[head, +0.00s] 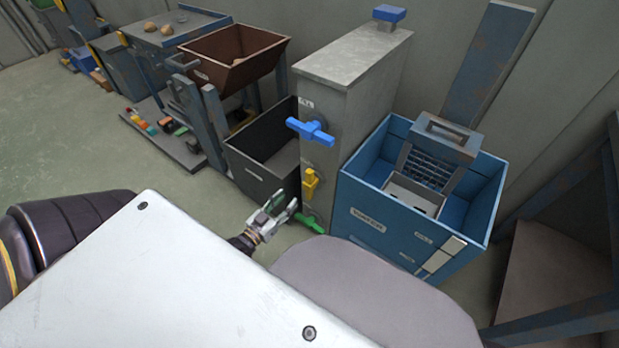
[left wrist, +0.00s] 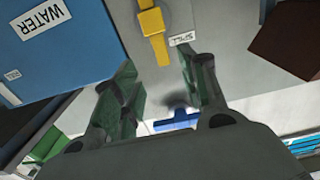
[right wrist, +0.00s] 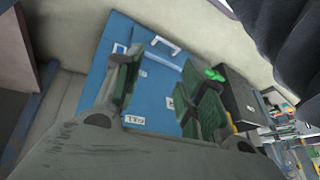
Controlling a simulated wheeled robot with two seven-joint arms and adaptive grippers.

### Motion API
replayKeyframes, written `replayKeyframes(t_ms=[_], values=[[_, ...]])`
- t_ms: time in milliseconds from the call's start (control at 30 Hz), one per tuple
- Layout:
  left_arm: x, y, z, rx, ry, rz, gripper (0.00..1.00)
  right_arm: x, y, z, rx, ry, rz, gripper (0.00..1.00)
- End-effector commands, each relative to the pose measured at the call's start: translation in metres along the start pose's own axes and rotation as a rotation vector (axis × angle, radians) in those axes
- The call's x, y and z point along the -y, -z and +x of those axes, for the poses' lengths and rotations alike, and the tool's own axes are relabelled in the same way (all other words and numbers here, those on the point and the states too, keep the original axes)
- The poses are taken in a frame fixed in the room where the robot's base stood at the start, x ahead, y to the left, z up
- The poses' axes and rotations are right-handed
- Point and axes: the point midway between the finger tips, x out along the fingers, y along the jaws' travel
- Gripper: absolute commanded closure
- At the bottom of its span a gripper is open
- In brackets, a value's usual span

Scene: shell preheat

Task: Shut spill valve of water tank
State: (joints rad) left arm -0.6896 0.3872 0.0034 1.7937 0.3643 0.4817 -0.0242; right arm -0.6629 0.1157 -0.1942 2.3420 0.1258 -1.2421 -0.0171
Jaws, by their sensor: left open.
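A tall grey tank column (head: 345,75) carries a blue handle (head: 311,131), a yellow handle (head: 310,184) below it and a green handle (head: 308,222) near the floor. In the left wrist view the yellow handle (left wrist: 152,30) has a label reading SPILL (left wrist: 183,38) beside it. This handle runs up and down along the tank face; the blue handle (left wrist: 176,122) lies crosswise. My left gripper (head: 281,207) is open and empty, its fingers short of and apart from the yellow handle. My right gripper (right wrist: 165,85) is open and empty, seen only in the right wrist view.
A blue bin (head: 380,195) with a grate and a WATER label (left wrist: 42,18) stands right of the column. A dark bin (head: 255,165) stands left, with a brown hopper (head: 235,58) above it. Open floor lies to the left.

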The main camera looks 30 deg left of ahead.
Motion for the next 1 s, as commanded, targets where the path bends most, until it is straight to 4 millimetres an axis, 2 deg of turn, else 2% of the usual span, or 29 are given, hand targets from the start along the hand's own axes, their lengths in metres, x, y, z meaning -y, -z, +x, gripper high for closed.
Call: replayKeyframes(t_ms=[367,1000], values=[[0.000,-0.001,0.010,0.000,0.000,0.000,0.57,0.000,-0.003,0.007,-0.009,0.006,0.004,0.60],[0.000,-0.002,0.070,0.000,0.000,-0.001,0.57,0.003,-0.012,0.046,-0.085,0.044,0.033,0.60]])
